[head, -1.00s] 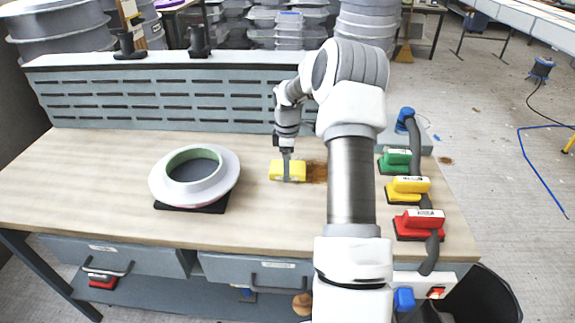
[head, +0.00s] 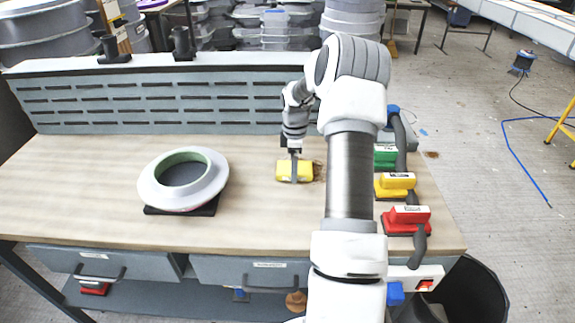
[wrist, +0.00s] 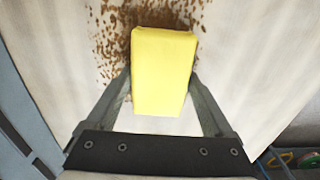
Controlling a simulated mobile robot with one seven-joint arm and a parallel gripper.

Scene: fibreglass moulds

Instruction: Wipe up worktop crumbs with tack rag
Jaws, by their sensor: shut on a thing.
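The yellow tack rag (head: 283,171) is a block-like pad on the wooden worktop (head: 90,190), right of centre in the head view. My gripper (head: 294,166) is shut on it from above; in the wrist view the two fingers clasp the sides of the rag (wrist: 164,70). Brown crumbs (wrist: 112,45) lie on the worktop around the rag's far end and to its left in the wrist view. In the head view a small patch of crumbs (head: 319,172) shows just right of the rag, partly hidden by my arm.
A grey ring-shaped mould (head: 148,187) stands on a dark pad to the left. Green, yellow and red sanding blocks (head: 407,216) and a grey hose line the right end. A slotted back panel (head: 150,103) closes the rear. Clear worktop lies between mould and rag.

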